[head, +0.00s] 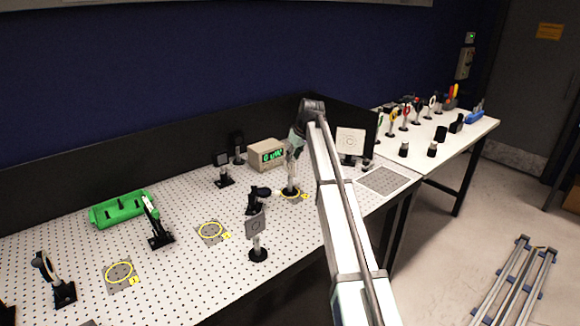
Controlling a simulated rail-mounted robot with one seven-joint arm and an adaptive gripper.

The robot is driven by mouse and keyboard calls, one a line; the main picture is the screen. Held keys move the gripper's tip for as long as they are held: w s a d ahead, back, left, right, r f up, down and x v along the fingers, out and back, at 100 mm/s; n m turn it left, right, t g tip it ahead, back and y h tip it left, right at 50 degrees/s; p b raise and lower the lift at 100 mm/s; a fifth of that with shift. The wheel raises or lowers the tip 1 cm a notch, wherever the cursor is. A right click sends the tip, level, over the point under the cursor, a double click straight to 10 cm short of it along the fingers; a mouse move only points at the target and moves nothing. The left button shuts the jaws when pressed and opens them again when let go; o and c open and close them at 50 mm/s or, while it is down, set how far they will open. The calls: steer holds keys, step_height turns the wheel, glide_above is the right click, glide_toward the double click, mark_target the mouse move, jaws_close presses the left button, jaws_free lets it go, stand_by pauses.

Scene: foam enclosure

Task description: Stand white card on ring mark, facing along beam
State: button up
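A white card (351,141) with a printed circle stands upright on a black base near the back right of the perforated table. A greyer card (256,226) with a similar circle stands on a round black base nearer the front. My gripper (295,148) points down directly above a post-mounted piece (291,180) standing at the right ring mark (304,195). I cannot tell whether the fingers touch that piece or are open. Two other yellow ring marks, the middle one (211,230) and the left one (120,272), are bare.
A small black mount (255,203) stands left of the right ring. Black mounts (160,234) and a green tray (119,209) are at left. A second table (463,131) holds several optics.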

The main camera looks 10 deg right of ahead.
steer(key=v, duration=0.5)
steer(key=shift+b, duration=0.4)
